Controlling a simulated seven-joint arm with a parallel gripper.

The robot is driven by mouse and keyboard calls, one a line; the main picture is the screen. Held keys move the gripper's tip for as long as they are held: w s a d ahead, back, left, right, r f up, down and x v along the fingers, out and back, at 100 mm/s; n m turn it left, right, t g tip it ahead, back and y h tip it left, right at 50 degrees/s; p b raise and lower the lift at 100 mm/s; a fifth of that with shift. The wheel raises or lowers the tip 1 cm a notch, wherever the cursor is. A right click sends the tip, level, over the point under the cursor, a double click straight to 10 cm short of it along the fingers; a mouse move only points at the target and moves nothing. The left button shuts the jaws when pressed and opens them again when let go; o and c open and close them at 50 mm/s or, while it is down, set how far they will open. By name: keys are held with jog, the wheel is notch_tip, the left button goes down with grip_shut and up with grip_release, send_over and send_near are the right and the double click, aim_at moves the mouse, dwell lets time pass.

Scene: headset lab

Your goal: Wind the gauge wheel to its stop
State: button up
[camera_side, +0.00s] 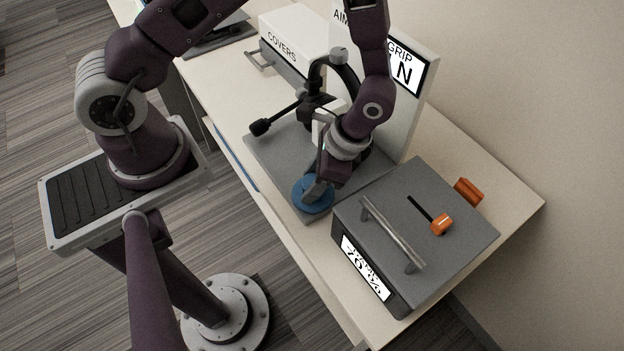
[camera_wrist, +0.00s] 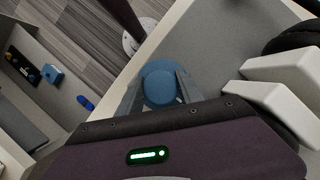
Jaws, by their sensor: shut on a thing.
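The gauge wheel appears to be the round blue wheel (camera_side: 313,196) at the front corner of the grey base plate (camera_side: 272,155) in the side view. It also shows in the wrist view (camera_wrist: 160,82) between my fingers. My gripper (camera_side: 318,186) points down onto it and is shut on it, with one finger on each side. In the wrist view my gripper (camera_wrist: 160,90) hides the wheel's near edge. No mark showing the wheel's turn or its stop can be made out.
A grey box (camera_side: 465,235) with a handle, an orange slider knob (camera_side: 442,224) and a display (camera_side: 365,272) stands close to the right. A black-handled lever (camera_side: 262,127) and a tall panel (camera_side: 415,100) stand behind. A box marked COVERS (camera_side: 290,35) is at the back.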

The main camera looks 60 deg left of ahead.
aim_at(325, 193)
dwell(0.4)
jog(key=o, duration=1.4)
jog(key=shift+c, duration=0.2)
jog(key=v, duration=0.7)
